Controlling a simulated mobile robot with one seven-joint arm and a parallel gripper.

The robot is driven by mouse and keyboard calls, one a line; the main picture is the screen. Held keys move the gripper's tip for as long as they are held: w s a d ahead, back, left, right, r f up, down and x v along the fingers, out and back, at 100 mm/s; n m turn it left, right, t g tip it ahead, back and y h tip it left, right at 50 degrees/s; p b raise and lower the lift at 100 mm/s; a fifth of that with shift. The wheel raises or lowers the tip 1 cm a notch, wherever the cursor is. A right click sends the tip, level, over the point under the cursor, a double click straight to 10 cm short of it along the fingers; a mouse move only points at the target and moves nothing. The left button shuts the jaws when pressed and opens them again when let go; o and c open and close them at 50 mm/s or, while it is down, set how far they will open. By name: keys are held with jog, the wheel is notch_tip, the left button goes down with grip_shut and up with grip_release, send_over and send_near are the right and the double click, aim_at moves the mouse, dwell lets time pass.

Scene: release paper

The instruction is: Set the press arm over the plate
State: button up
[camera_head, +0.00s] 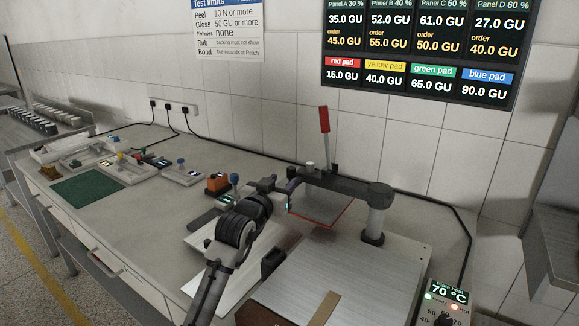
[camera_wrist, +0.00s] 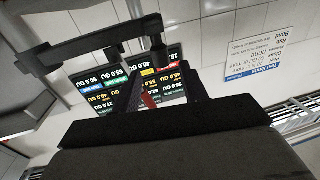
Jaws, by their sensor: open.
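The press arm (camera_head: 345,187) is a dark beam on a pale upright post, with a red lever (camera_head: 324,120) standing up from it. It reaches left and holds a flat red-edged pressing head (camera_head: 320,208) behind the plate, not over it. The brushed-metal plate (camera_head: 340,275) is at the front right, with a tan strip on it. My gripper (camera_head: 290,187) is open at the beam's left end; I cannot tell whether it touches. In the wrist view the dark beam (camera_wrist: 85,48) crosses the upper left beyond my gripper (camera_wrist: 150,85). The plate is not visible there.
A control box (camera_head: 446,305) reading 70 °C stands at the plate's right. White sheets (camera_head: 205,285) lie left of the plate, partly behind my arm. Trays, an orange block (camera_head: 217,183) and a green mat (camera_head: 88,188) occupy the bench's left. The tiled wall closes off the back.

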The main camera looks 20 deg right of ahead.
aim_at(289, 173)
jog(key=p+x, duration=0.2)
jog(key=x, duration=0.5)
jog(key=shift+a, duration=0.1)
grip_shut()
